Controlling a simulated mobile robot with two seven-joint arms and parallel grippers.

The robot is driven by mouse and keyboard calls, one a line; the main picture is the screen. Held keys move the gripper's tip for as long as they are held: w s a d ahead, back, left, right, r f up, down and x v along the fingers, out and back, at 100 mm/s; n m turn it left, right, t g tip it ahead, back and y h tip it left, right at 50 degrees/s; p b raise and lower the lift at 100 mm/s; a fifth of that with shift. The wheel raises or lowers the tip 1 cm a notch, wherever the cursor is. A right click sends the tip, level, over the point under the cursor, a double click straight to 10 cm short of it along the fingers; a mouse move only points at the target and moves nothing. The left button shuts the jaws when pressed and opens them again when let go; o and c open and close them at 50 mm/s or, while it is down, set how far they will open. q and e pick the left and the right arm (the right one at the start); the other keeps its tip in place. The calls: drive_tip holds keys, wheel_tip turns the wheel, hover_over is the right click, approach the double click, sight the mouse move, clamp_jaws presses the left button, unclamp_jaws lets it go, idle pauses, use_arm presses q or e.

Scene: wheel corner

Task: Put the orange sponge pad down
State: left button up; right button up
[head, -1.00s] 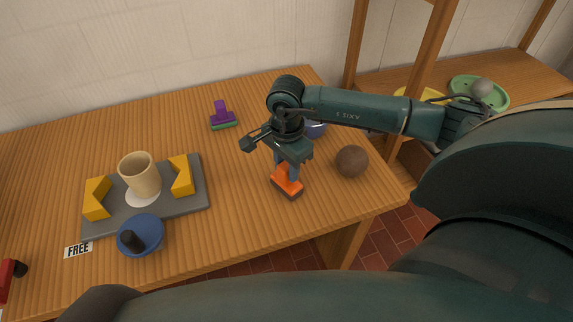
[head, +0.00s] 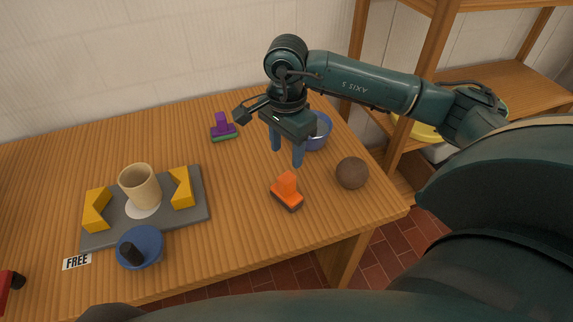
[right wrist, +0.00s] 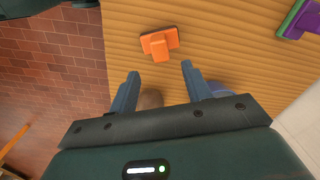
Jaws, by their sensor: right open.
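The orange sponge pad (head: 287,191), an orange block with a raised grip on a dark base, rests on the wooden table near its front right part. It also shows in the right wrist view (right wrist: 159,43), beyond the fingertips. My right gripper (head: 286,158) is open and empty above and slightly behind the pad, apart from it. Its two blue fingers also show in the right wrist view (right wrist: 160,68), spread with a clear gap. My left gripper is not in view.
A brown ball (head: 352,173) lies right of the pad; a blue bowl (head: 318,131) stands behind the gripper. A purple and green pad (head: 222,126) lies further back. Bare table lies between.

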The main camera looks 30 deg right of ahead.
drive_tip(key=s+a+m+g+y, duration=0.15)
drive_tip(key=s+a+y, duration=0.3)
drive_tip(key=a, duration=0.45)
drive_tip(key=s+a+g+y, duration=0.25)
drive_tip(key=a+y, duration=0.25)
drive_tip(key=a, duration=0.4)
drive_tip(key=s+a+r+m+t+y, duration=0.2)
drive_tip(key=a+r+m+t+y, duration=0.55)
drive_tip(key=m+y, duration=0.55)
drive_tip(key=w+d+f+m+t+h, duration=0.35)
drive_tip(key=m+t+h, duration=0.3)
drive_tip(key=m, duration=0.75)
drive_tip(key=w+d+f+m+t+h, duration=0.2)
drive_tip(key=d+f+m+t+h, duration=0.35)
drive_tip(key=m, duration=0.85)
drive_tip(key=s+d+f+m+g+h, duration=0.1)
drive_tip(key=s+f+m+g+h, duration=0.1)
drive_tip(key=s+f+m+h, duration=0.1)
drive_tip(key=s+d+f+m+g+h, duration=0.1)
drive_tip(key=s+f+m+g+h, duration=0.1)
drive_tip(key=s+f+m, duration=0.3)
wheel_tip(320, 180, down, 5)
drive_tip(key=m+h, duration=0.1)
drive_tip(key=m, duration=0.2)
drive_tip(key=shift+s+d, duration=0.25)
drive_tip(key=shift+s, duration=0.1)
